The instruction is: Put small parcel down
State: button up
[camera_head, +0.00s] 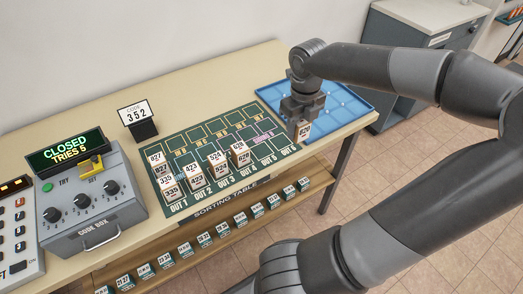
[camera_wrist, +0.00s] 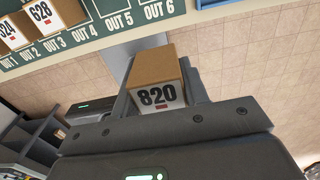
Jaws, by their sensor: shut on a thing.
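My gripper (camera_head: 300,124) is shut on a small brown parcel (camera_head: 303,131) with a white label. The parcel also shows in the wrist view (camera_wrist: 157,72), where its label reads 820. The head view shows it at the right end of the green sorting mat (camera_head: 192,206), near the OUT 5 and OUT 6 end. The wrist view shows floor behind the parcel, with the mat's edge at the top. I cannot tell how high the parcel is above the table.
Several numbered parcels (camera_head: 196,176) stand on the mat's left and middle columns. A blue tray (camera_head: 349,104) lies at the table's right end. A code box (camera_head: 92,200) reading CLOSED, TRIES 5 stands left. A lower shelf (camera_head: 226,226) holds small labelled items.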

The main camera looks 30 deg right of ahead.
jog(key=shift+s+d, duration=0.2)
send_over(261, 151)
notch_tip(261, 151, down, 7)
jog(key=shift+r, duration=0.1)
jog(key=shift+f, duration=2.05)
jog(key=shift+f, duration=0.1)
jog(key=o, duration=1)
jog(key=shift+d, duration=0.1)
notch_tip(261, 151, up, 12)
